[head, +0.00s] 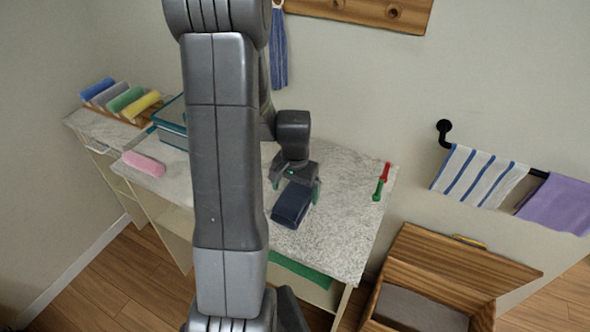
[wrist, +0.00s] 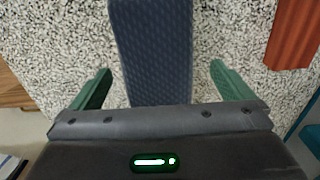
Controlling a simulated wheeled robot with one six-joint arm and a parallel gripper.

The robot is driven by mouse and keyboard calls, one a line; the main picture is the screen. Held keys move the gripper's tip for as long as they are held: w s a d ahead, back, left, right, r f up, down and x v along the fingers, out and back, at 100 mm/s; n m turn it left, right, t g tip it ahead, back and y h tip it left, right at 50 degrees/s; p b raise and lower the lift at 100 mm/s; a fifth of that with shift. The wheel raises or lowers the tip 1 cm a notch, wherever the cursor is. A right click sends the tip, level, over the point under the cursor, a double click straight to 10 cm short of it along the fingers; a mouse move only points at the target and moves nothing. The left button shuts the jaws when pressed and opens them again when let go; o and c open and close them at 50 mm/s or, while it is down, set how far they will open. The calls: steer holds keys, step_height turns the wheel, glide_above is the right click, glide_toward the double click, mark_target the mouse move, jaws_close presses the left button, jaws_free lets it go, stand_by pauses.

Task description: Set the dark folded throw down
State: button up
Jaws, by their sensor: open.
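The dark folded throw (head: 291,205) is a dark blue folded bundle lying on the speckled counter top (head: 330,235). In the wrist view the throw (wrist: 152,50) runs up from between the fingers, with its ribbed weave showing. My gripper (head: 297,185) is over the throw in the head view. In the wrist view my gripper (wrist: 160,85) is open, its green fingers apart on either side of the throw, with counter showing between each finger and the cloth. The near end of the throw is hidden by the gripper body.
A pink rolled cloth (head: 144,163) and teal books (head: 172,122) are left on the counter. A rack with several rolled towels (head: 121,101) stands far left. Red and green pegs (head: 381,181) stand near the right edge. A wooden chest (head: 436,275) is open on the floor.

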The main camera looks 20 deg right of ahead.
mark_target(295, 192)
step_height(295, 192, up, 10)
steer(key=shift+f, duration=0.25)
steer(key=shift+r, duration=0.1)
